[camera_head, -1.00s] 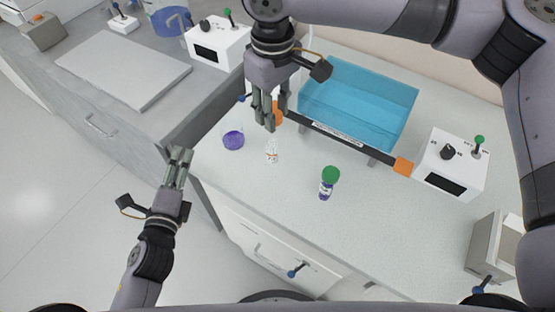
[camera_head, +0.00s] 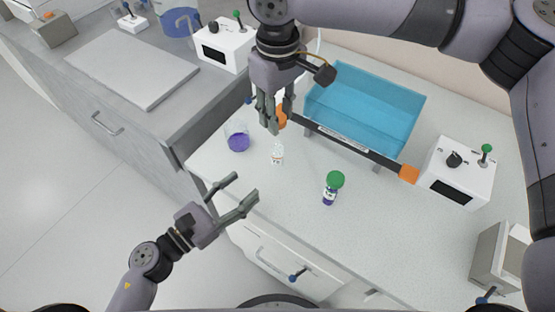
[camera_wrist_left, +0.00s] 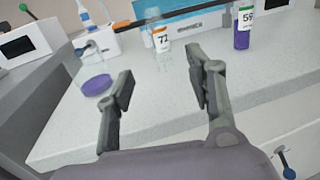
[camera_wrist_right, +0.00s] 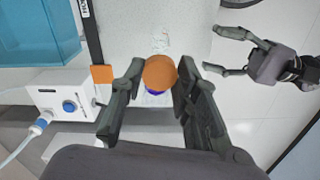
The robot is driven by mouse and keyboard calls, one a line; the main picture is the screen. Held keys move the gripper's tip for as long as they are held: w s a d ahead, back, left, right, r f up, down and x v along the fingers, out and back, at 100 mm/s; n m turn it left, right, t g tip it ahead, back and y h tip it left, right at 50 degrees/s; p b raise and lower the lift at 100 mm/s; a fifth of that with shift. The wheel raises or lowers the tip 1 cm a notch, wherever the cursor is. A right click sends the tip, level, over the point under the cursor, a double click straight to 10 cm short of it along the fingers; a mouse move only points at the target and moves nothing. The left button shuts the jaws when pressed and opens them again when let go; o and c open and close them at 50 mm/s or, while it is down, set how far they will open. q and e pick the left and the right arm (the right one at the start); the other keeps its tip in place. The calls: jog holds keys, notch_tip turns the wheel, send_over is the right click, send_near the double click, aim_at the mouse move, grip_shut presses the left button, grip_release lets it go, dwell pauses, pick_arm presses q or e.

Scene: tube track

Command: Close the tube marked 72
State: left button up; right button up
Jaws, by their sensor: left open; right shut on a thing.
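The tube marked 72 (camera_head: 277,154) is small and clear, with a white label. It stands upright and uncapped on the bench, and its label shows in the left wrist view (camera_wrist_left: 162,42). My right gripper (camera_head: 275,116) is shut on an orange cap (camera_wrist_right: 160,71), above and slightly behind the tube in the head view. My left gripper (camera_head: 245,187) is open and empty at the bench's front edge. Its fingers point toward the tube without touching it; the tube stands beyond the fingertips in the left wrist view.
A green-capped tube marked 59 (camera_head: 331,187) stands to the right. A beaker with purple content (camera_head: 239,142) stands to the left. A blue bath (camera_head: 363,112) is behind, and a white control box (camera_head: 456,172) is at right. The bench around the tube is mostly clear.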

aim_at(272, 162)
pick_arm(q)
jog(key=x, duration=1.2)
jog(key=shift+f, duration=0.1)
grip_shut()
dwell(0.4)
dwell(0.3)
